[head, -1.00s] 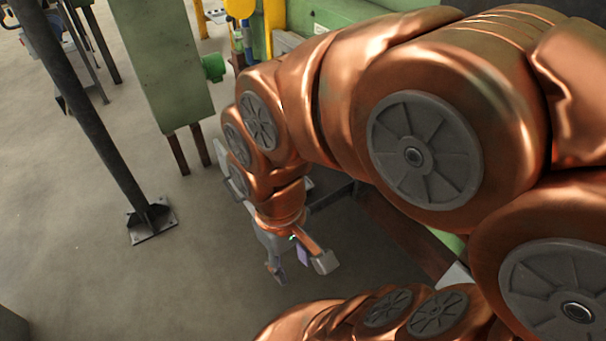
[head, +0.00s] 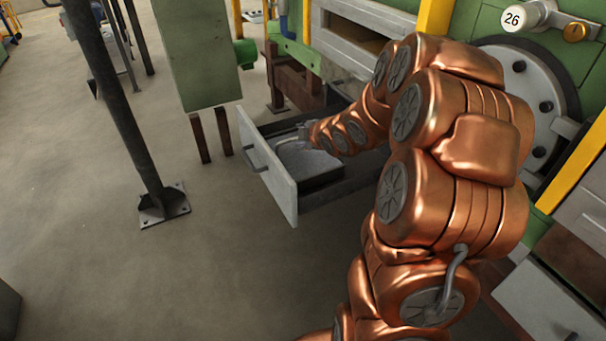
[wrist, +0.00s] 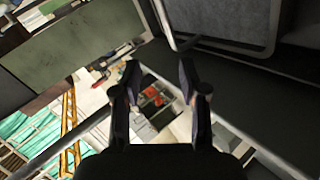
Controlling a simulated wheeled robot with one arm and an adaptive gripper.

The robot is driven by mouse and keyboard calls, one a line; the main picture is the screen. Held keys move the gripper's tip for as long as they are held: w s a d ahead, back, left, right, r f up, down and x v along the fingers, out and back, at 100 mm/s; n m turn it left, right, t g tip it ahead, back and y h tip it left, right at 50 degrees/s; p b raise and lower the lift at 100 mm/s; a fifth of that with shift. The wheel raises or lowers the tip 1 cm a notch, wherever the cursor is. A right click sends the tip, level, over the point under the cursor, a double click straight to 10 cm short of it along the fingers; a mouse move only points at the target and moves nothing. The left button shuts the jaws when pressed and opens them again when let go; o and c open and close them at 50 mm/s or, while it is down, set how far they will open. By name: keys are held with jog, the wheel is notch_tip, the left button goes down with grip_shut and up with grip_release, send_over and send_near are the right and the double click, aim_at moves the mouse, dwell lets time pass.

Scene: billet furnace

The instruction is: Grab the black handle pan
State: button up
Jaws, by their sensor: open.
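A grey, flat-bottomed pan (head: 312,162) lies in an open drawer (head: 268,172) under the green machine. In the wrist view part of a grey rimmed shape, likely the pan (wrist: 232,25), shows at the top right. I cannot make out a black handle in either view. My gripper (head: 304,131) is at the pan's far side, over the drawer, and is small in the head view. In the wrist view my gripper (wrist: 158,72) has its two dark fingers apart with nothing held between them. The pan shape is beyond and right of the fingertips, apart from them.
The drawer front has a grey bar handle (head: 257,152). A green cabinet (head: 195,55) on brown legs stands left of the drawer. A dark post (head: 115,100) is bolted to the floor further left. Another drawer (head: 550,305) shows at lower right. The floor (head: 90,270) in front is clear.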

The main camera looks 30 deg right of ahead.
jog(key=w+d+f+n+t+y+b, duration=0.2)
jog(key=d+f+n+t+y+b, duration=0.1)
jog(key=d+f+n+t+b, duration=0.45)
jog(key=shift+m+g, duration=0.45)
jog(key=shift+m, duration=0.3)
jog(key=shift+w+a+f+b, duration=0.15)
jog(key=shift+w+a+b, duration=0.15)
jog(key=shift+w, duration=0.9)
jog(key=shift+w+a+f+b, duration=0.1)
jog(key=shift+w+a+b, duration=0.25)
jog(key=shift+w, duration=0.9)
jog(key=shift+w+a+f+b, duration=0.15)
jog(key=shift+w+a, duration=0.25)
jog(key=shift+w, duration=0.8)
jog(key=shift+c, duration=0.3)
grip_shut()
